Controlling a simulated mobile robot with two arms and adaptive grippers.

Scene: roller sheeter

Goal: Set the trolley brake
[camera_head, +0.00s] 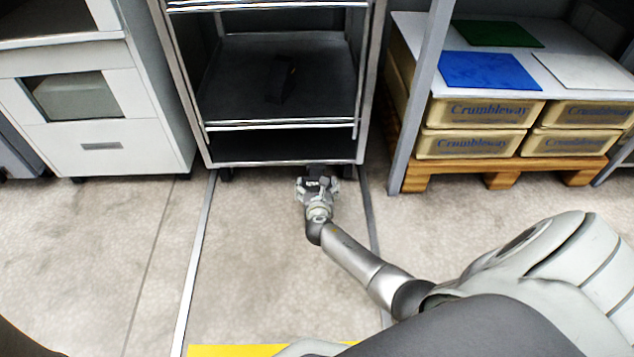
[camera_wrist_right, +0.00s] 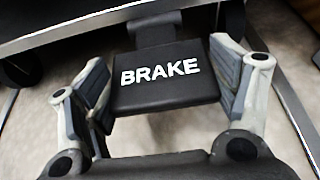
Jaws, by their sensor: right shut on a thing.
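The trolley (camera_head: 285,164) is a grey metal rack with dark shelves, standing at the top centre of the head view. Its black brake pedal, marked BRAKE in white, fills the middle of the right wrist view (camera_wrist_right: 165,98), sticking out below the trolley's lower edge (camera_wrist_right: 110,30). The pedal looks about level; its exact tilt is hard to tell. My right gripper (camera_head: 318,186) is at the trolley's front bottom edge, with its fingers on either side of the pedal in the right wrist view (camera_wrist_right: 160,80), shut on it. My left gripper is out of view.
A white cabinet (camera_head: 95,145) stands left of the trolley. To the right, a rack with a grey post (camera_head: 412,120) holds Crumbleway boxes (camera_head: 470,143) on a wooden pallet (camera_head: 455,176). A dark caster (camera_wrist_right: 20,68) is left of the pedal. The floor in front is clear.

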